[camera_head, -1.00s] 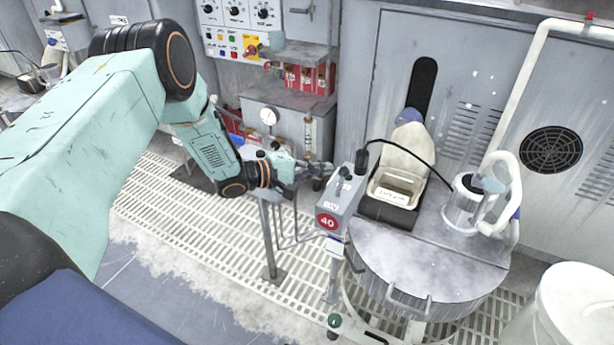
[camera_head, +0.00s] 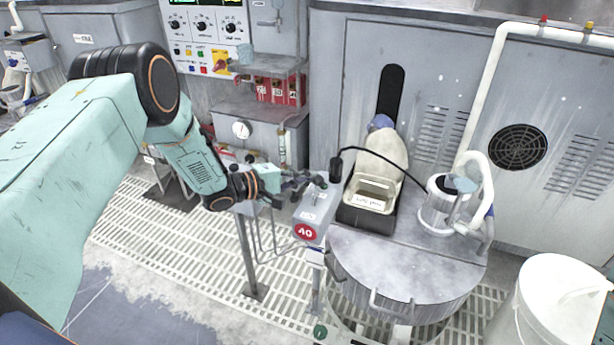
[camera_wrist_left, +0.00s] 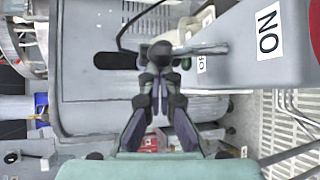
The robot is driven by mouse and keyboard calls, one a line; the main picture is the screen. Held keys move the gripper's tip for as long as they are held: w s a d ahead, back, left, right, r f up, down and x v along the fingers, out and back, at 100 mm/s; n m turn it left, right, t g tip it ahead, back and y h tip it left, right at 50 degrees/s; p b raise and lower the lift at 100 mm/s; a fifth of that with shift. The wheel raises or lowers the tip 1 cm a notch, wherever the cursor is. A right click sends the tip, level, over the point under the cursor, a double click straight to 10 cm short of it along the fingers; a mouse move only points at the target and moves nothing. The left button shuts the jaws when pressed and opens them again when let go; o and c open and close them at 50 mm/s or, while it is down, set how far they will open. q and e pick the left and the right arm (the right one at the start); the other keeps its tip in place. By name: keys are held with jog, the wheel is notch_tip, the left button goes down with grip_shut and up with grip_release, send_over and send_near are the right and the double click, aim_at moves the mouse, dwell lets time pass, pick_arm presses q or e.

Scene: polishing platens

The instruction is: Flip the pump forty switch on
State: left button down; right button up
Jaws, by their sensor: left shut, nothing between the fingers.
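The pump forty switch box (camera_head: 313,203) is a grey box on a post beside the round platen, with a red round number label (camera_head: 306,232) on its front. In the left wrist view the box (camera_wrist_left: 243,62) is at right, with an ON label (camera_wrist_left: 268,31) and a partly hidden second label (camera_wrist_left: 201,64). A metal switch lever (camera_wrist_left: 205,49) with a dark knob (camera_wrist_left: 160,50) sticks out from it. My left gripper (camera_head: 308,181) is shut and empty, its fingertips (camera_wrist_left: 160,80) close to the knob. Contact is unclear. My right gripper is out of view.
A round platen (camera_head: 400,265) with a cream container (camera_head: 375,190) and a black cable (camera_head: 380,150) stands right of the box. A gauge (camera_head: 241,130) and control panel (camera_head: 205,35) are behind. A white bucket (camera_head: 560,300) is at front right.

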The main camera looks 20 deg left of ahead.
aim_at(315, 184)
pick_arm(q)
jog(key=shift+s+r+p, duration=0.15)
jog(key=shift+s+p, duration=0.15)
jog(key=shift+p, duration=0.1)
jog(key=shift+s+r, duration=0.1)
jog(key=shift+s, duration=0.15)
jog(key=shift+s+p, duration=0.25)
jog(key=shift+p, duration=0.15)
jog(key=shift+s+r+m+t, duration=0.15)
jog(key=shift+s+m+t, duration=0.35)
jog(key=shift+t, duration=0.1)
jog(key=shift+s+p, duration=0.5)
jog(key=shift+s, duration=0.45)
jog(key=shift+a+f, duration=0.1)
jog(key=shift+f, duration=0.15)
